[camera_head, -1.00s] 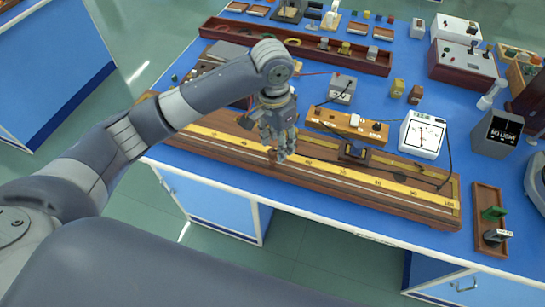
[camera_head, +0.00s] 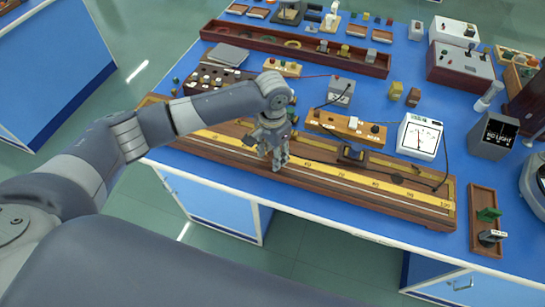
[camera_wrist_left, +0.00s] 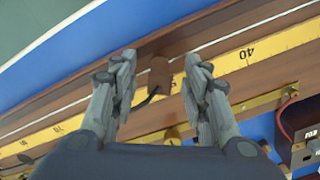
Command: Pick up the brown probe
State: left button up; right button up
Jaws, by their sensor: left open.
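The brown probe (camera_wrist_left: 160,76) shows in the left wrist view as a short brown cylinder with a dark lead, lying over the long wooden board with the yellow scale. My left gripper (camera_wrist_left: 160,72) is open, with one finger on each side of the probe; I cannot tell whether either finger touches it. In the head view my left gripper (camera_head: 277,162) points down at the front part of the wooden scale board (camera_head: 350,189), and it hides the probe there. My right gripper is not in view.
Behind the board stand a wooden switch block (camera_head: 346,127), a white dial meter (camera_head: 419,137) and a grey box (camera_head: 340,92). A dark cable runs beside the meter. A wooden tray (camera_head: 484,220) lies at the right. The blue bench top is bare along its front edge.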

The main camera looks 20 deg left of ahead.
pick_arm(q)
jog(key=shift+f, duration=0.55)
grip_shut()
